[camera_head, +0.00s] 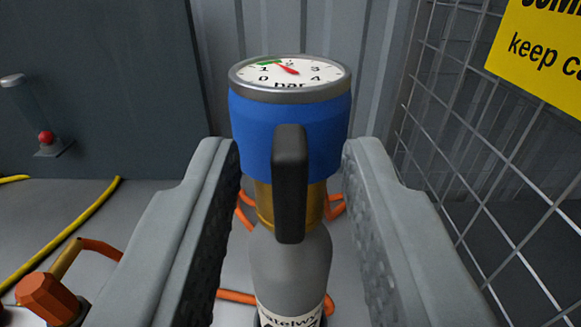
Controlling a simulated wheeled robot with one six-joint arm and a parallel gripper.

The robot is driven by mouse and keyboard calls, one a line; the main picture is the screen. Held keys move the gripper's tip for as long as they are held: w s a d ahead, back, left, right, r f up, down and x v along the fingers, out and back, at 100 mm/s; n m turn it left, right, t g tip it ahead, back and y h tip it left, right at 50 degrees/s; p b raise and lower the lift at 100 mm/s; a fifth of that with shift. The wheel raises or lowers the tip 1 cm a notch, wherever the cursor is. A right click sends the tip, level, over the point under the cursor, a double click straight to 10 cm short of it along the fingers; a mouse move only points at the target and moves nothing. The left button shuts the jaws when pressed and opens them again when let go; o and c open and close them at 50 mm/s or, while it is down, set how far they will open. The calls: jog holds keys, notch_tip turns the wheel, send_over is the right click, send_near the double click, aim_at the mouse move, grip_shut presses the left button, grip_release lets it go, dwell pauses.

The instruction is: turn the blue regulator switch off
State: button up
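The blue regulator (245,125) sits upright on a brass neck on top of a grey cylinder (290,265). Its round dial on top reads 0 to 4 bar, with a red needle between 1 and 2. A black switch lever (290,185) hangs vertically down the front of the regulator, over the brass neck. My gripper (291,165) is open, with one grey finger on each side of the regulator and lever. Gaps seem to show between the finger pads and the lever. The lower end of the cylinder is cut off by the picture edge.
A wire mesh fence (480,150) with a yellow sign (545,45) stands close on the right. An orange hose (236,296) lies behind the cylinder.

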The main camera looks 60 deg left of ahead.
grip_shut()
jog(key=m, duration=0.4)
jog(key=shift+m, duration=0.4)
jog(key=m, duration=0.4)
jog(key=shift+w+f+m, duration=0.1)
jog(key=shift+m, duration=0.2)
jog(key=m, duration=0.4)
jog(key=shift+d+m, duration=0.1)
jog(key=shift+m, duration=0.2)
jog(key=shift+f+m, duration=0.1)
jog(key=shift+m, duration=1.8)
